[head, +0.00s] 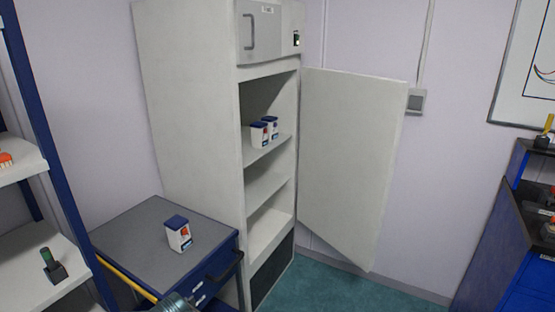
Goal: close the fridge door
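The fridge (190,110) is a tall pale cabinet against the back wall. Its lower door (350,160) stands wide open, swung out to the right on its right-hand side. The open compartment shows shelves (268,185), with two small white containers with blue lids (262,132) on the upper one. A small upper door (260,33) with a grey handle is shut. Neither of my grippers can be made out in the head view. A grey rounded metal part at the bottom edge is cut off, and I cannot tell what it is.
A blue cart with a grey top (140,235) stands at the fridge's left, carrying a white container with a blue lid (178,233). A shelf rack (35,260) is at far left, a blue workstation (515,240) at far right. Green floor (330,292) before the door is clear.

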